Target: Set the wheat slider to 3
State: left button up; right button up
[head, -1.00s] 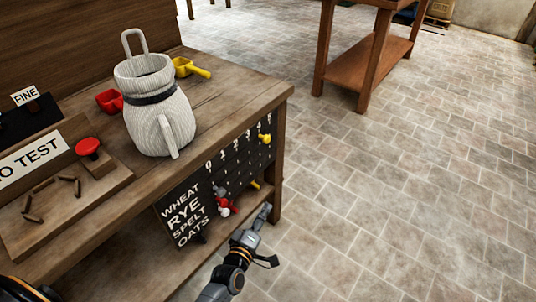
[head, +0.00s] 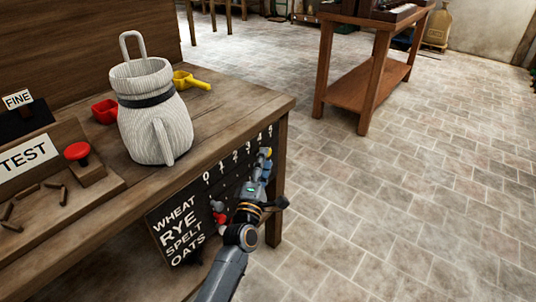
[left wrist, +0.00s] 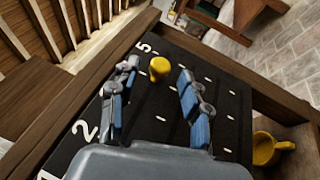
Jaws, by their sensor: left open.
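The black slider board (head: 171,221) hangs on the bench front with the rows WHEAT, RYE, SPELT and OATS and numbers along its top edge. A yellow knob (left wrist: 159,67) stands just below the 5, at the top row in the left wrist view. It also shows in the head view (head: 268,152) near the right end. My left gripper (left wrist: 157,72) is open, its blue-padded fingers on either side of this knob with gaps visible. In the head view my left gripper (head: 262,167) covers part of the board. A red knob (head: 219,217) sits lower left. My right gripper is not in view.
The bench (head: 230,112) bears a ribbed white jug (head: 158,125), red and yellow scoops (head: 190,81) and a red button (head: 77,151). A second yellow object (left wrist: 268,149) shows beyond the board in the left wrist view. The tiled floor (head: 400,200) to the right is clear.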

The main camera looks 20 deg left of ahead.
pick_arm(q)
jog(key=shift+x, duration=2)
grip_shut()
